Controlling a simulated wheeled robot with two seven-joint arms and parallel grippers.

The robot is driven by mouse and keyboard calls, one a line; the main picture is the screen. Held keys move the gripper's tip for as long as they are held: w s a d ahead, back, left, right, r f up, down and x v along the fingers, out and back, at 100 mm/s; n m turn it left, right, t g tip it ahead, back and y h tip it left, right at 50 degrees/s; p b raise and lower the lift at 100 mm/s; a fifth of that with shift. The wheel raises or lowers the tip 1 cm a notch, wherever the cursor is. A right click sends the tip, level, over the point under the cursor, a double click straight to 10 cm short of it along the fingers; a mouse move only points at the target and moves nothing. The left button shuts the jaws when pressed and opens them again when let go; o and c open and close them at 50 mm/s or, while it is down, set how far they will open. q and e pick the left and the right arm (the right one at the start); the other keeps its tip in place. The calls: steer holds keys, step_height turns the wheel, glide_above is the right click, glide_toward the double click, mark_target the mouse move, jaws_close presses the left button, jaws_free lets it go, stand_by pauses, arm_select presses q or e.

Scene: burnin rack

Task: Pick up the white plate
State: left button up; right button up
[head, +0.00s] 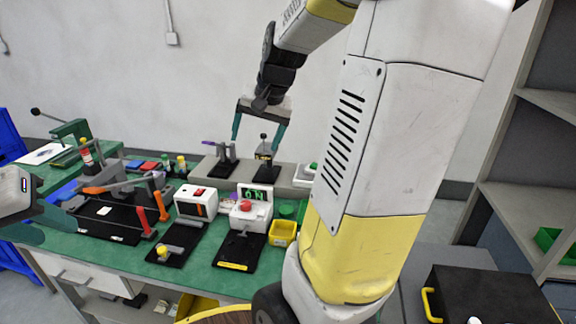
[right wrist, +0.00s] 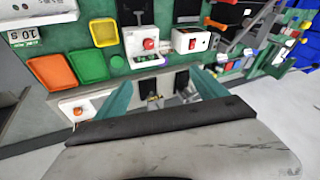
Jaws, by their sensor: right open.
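A small flat white piece (head: 104,211) lies on a black tray (head: 92,227) on the left part of the green bench; I cannot tell whether it is the white plate. Another flat white sheet (head: 42,154) lies on a green fixture at the far left. My right gripper (head: 256,144) is open with nothing between its teal fingers, hanging over the back of the bench, away from both. It also shows open in the right wrist view (right wrist: 162,84). My left gripper (head: 22,232) is at the left edge, partly cut off, near the black tray; its jaws are unclear.
A white box with a red switch (head: 197,202), a white unit with a red button (head: 249,209) and a yellow bin (head: 283,233) stand on the bench (head: 215,273). Black clamp stands (head: 223,168) are at the back. A black case (head: 485,297) and grey shelves (head: 528,205) are at right.

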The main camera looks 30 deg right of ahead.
steer(key=w+d+f+m+g+h, duration=0.1)
steer(key=w+d+f+m, duration=0.1)
steer(key=w+d+f, duration=0.3)
steer(key=w+d+f+m+h, duration=0.1)
steer(key=w+d+f+m, duration=0.15)
steer(key=d, duration=0.35)
steer(key=m+g+h, duration=0.2)
steer(key=h, duration=0.1)
glide_above(313, 165)
steer(key=s+a, duration=0.1)
step_height(313, 165, down, 11)
steer(key=shift+r, duration=0.1)
steer(key=x, duration=0.5)
steer(key=shift+s+a, duration=0.2)
steer(key=shift+a, duration=0.2)
steer(key=shift+w+d+f, duration=0.15)
steer(key=shift+d+f, duration=0.05)
steer(key=shift+f, duration=0.35)
steer(key=shift+r, duration=0.1)
steer(key=c, duration=1.6)
